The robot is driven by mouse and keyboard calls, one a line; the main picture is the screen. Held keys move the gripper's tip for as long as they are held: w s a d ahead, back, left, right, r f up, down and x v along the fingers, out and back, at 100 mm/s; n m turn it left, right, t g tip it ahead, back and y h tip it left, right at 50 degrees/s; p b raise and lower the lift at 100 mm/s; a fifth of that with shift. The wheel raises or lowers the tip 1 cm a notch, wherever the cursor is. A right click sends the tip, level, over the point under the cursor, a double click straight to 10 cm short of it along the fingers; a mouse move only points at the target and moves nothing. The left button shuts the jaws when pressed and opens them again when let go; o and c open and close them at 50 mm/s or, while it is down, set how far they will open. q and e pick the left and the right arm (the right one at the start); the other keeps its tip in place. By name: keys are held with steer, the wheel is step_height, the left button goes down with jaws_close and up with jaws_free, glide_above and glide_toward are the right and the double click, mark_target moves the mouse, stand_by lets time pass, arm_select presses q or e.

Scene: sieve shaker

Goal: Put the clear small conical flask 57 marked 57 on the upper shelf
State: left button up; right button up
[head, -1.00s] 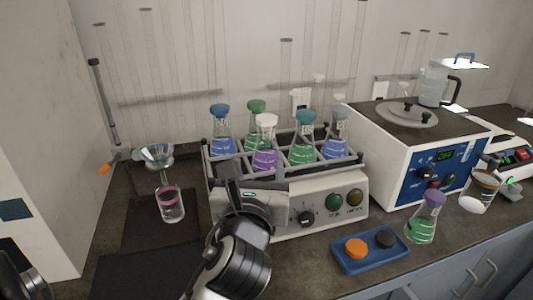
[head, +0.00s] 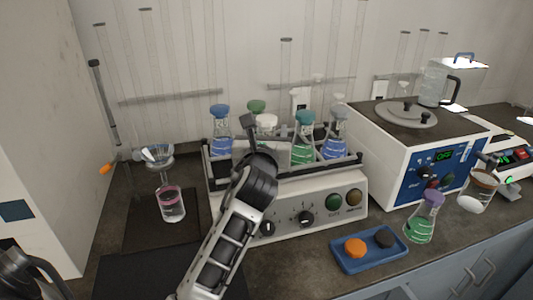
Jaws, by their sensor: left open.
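No mark 57 is readable on any flask, and I see no upper shelf. Several small conical flasks stand in the shaker rack: blue-capped (head: 219,112), green-capped (head: 256,107), white-capped (head: 266,121), teal-capped (head: 304,118) and a grey-topped one with blue liquid (head: 335,147). My left gripper (head: 270,130) is open over the front of the rack, at the white-capped flask, hiding its body. Whether its fingers touch that flask I cannot tell. A purple-capped flask with green liquid (head: 420,229) stands on the bench at the right.
The shaker (head: 335,200) fills the middle bench. A blue tray (head: 368,262) with orange and black pieces lies in front. A blue-and-white machine (head: 388,160) stands to the right, and a funnel over a vessel of pinkish liquid (head: 171,209) to the left. Tall glass tubes line the wall.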

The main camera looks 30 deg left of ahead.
arm_select(q)
steer(key=shift+w+a, duration=0.3)
steer(key=shift+w, duration=0.3)
jaws_close()
steer(key=shift+r, duration=0.2)
